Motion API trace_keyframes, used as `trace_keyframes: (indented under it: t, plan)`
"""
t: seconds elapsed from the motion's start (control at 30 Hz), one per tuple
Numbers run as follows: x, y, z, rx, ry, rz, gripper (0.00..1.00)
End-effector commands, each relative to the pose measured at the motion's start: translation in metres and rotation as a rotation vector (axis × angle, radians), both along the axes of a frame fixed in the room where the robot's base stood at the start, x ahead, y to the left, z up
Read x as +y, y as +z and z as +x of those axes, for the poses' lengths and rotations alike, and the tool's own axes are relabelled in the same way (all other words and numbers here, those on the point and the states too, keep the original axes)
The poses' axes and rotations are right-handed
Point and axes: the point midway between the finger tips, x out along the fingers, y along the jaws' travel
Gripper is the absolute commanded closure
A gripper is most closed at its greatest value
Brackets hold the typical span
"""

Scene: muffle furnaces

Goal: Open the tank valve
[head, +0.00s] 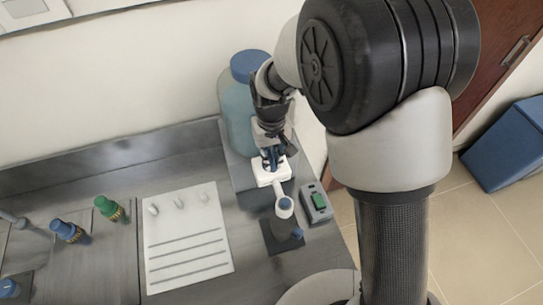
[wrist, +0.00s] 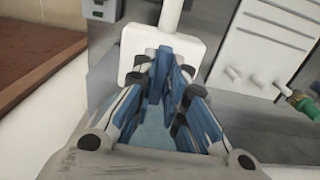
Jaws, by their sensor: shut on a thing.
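The tank (head: 237,108) is a translucent pale-blue vessel with a blue lid, standing against the wall behind my gripper. The tank valve (head: 263,178) is a white block with a white spout pointing toward the front of the bench. It also shows in the wrist view (wrist: 188,45), just beyond the fingertips. My gripper (head: 272,158) points down at the valve. In the wrist view its blue-padded fingers (wrist: 165,75) are close together at the valve's near edge, shut on part of it. The fingers hide the gripped part, and I cannot tell whether the valve is open.
A grey container with a blue knob (head: 285,204) stands under the spout on a dark plate.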

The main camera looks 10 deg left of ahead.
Motion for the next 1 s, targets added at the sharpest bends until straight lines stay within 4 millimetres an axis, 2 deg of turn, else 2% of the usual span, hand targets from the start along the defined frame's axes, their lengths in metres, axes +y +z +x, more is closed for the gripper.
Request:
trace_keyframes:
  t: [0.37, 0.4, 0.67, 1.0]
  plan:
    - [0.0003, 0.0006, 0.0004, 0.0, -0.008, 0.001, 1.0]
    - [0.0003, 0.0006, 0.0004, -0.001, -0.008, 0.002, 0.86]
    - [0.0001, 0.0003, 0.0003, 0.0, -0.006, 0.001, 0.69]
    - [0.0001, 0.0012, 0.0003, -0.001, -0.005, 0.0, 0.68]
